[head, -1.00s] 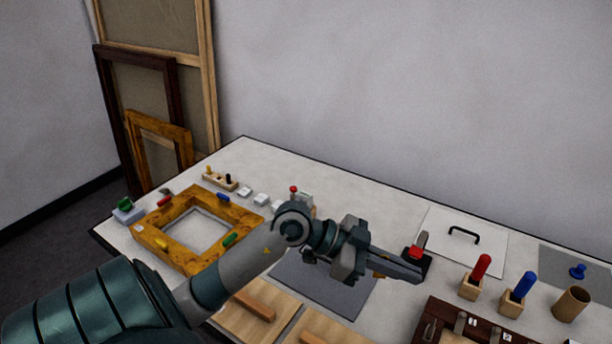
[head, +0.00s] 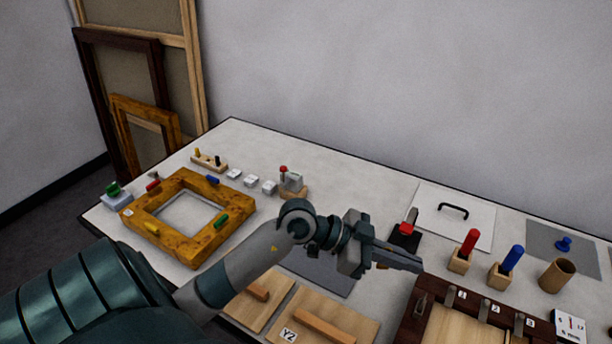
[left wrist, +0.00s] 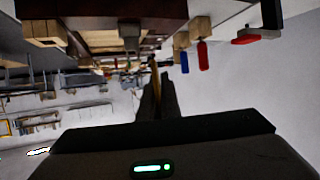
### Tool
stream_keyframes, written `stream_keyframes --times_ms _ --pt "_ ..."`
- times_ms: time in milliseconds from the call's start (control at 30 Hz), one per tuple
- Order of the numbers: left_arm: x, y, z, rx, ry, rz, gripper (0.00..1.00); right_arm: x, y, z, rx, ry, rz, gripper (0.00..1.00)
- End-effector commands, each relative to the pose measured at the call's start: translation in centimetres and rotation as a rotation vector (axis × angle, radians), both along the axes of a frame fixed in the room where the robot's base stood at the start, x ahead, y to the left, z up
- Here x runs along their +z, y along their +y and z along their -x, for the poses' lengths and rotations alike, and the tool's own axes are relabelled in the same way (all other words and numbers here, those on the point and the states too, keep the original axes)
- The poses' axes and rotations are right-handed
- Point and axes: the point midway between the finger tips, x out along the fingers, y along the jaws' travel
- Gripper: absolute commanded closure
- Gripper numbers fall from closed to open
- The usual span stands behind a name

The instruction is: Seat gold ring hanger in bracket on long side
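My left gripper (head: 418,267) is above the table with its two fingers close together. A small gold piece (head: 383,267) shows at the fingers; in the left wrist view a thin gold-brown piece (left wrist: 154,68) sits between the fingertips. It looks like the ring hanger, though its ring shape cannot be made out. The dark red-brown frame (head: 435,284) lies at the lower right with a pale wood panel inside. Several small grey metal brackets (head: 484,308) stand along its far side, beside number labels. The gripper is near its upper left corner, apart from it. My right gripper is not in view.
A gilt frame (head: 160,240) lies at left. A red-handled tool (head: 406,229), red (head: 469,242) and blue (head: 513,257) handles in wood blocks, and a wooden cup (head: 557,275) stand beyond the dark frame. Wood boards (head: 340,312) lie in front of my arm.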

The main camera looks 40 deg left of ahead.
Motion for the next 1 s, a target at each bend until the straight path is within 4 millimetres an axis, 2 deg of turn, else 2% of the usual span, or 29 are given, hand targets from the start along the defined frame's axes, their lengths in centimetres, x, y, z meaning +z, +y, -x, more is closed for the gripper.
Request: stream_keyframes --times_ms 33,200,300,400,1000 --pt "0.2 -1.4 -0.3 -0.001 0.002 0.007 1.00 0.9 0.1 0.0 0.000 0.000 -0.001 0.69" --pt "-0.8 -5.7 -1.3 0.000 0.001 0.004 1.00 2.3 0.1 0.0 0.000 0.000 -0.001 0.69" --pt "-1.3 -7.8 -1.6 -0.002 -0.003 -0.001 1.00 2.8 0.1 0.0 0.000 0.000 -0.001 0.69" --pt "-1.5 -9.0 -1.8 -0.004 -0.006 -0.005 1.00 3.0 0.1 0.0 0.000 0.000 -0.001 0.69" --pt "-1.9 -9.0 -1.8 -0.005 -0.005 -0.008 1.00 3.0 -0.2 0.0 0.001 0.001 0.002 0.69"
